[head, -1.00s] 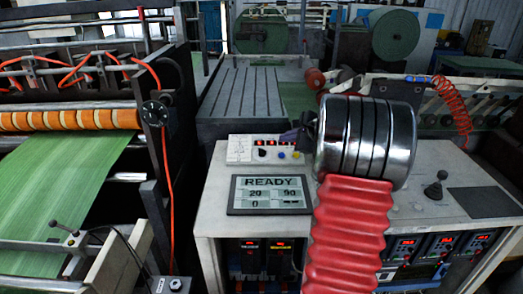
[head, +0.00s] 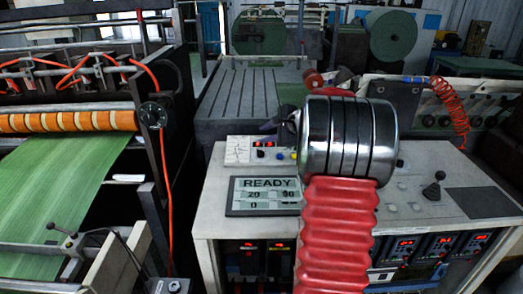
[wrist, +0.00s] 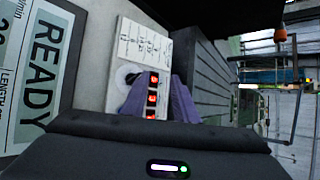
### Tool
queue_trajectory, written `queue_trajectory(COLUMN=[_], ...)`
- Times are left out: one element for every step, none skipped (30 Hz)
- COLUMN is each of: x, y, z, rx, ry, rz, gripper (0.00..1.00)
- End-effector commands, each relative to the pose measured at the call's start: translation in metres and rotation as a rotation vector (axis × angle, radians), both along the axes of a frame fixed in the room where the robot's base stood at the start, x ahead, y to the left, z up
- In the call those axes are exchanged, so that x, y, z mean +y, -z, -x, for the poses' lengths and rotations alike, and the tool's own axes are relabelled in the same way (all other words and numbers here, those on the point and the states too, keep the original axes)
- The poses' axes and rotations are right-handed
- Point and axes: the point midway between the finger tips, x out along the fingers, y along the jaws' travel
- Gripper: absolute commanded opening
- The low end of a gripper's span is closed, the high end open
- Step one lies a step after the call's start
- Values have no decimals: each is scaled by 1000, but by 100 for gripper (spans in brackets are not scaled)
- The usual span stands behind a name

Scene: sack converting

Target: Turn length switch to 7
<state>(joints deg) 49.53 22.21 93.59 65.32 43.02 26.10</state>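The white switch panel (head: 237,149) lies on the console behind the READY screen, with a row of red digit displays (head: 265,143). In the wrist view the panel (wrist: 120,50) carries a printed label, red digits (wrist: 153,80) and a round white-and-dark knob (wrist: 129,74). I cannot read its setting. My gripper (wrist: 157,84) has two purple fingers, apart, with red digits showing between them. The left finger overlaps the lower side of the knob in the picture; whether it touches cannot be told. In the head view my gripper (head: 278,124) is partly hidden by my wrist.
The READY screen (head: 264,196) stands in front of the panel and shows 20, 90 and 0. A joystick (head: 434,187) is on the right. Green film (head: 60,190) runs at left.

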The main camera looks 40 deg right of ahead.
Motion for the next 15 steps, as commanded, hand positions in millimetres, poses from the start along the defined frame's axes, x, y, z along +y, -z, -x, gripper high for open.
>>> queue_trajectory(x=[8,12,17,21,24,29,32,34,38,40,42,44,45,46,47], y=[-5,-8,-10,-12,-14,-17,-19,-20,-23,-24,-26,-28,-29,-31,-32], z=[-7,-10,-13,-16,-17,-20,-21,-22,-23,-24,-24,-24,-24,-24,-23], rx=[13,24,38,48,60,74,86,98,113,126,138,154,167,180,196], ry=[-56,-90,-141,-178,-219,-273,-314,-357,-412,-456,-498,-555,-598,-640,-694], rz=[51,86,137,174,216,271,315,359,416,461,505,564,607,651,704], gripper=[27,27,27,27,27,27,27,27,27,27,27,27,27,27,27])
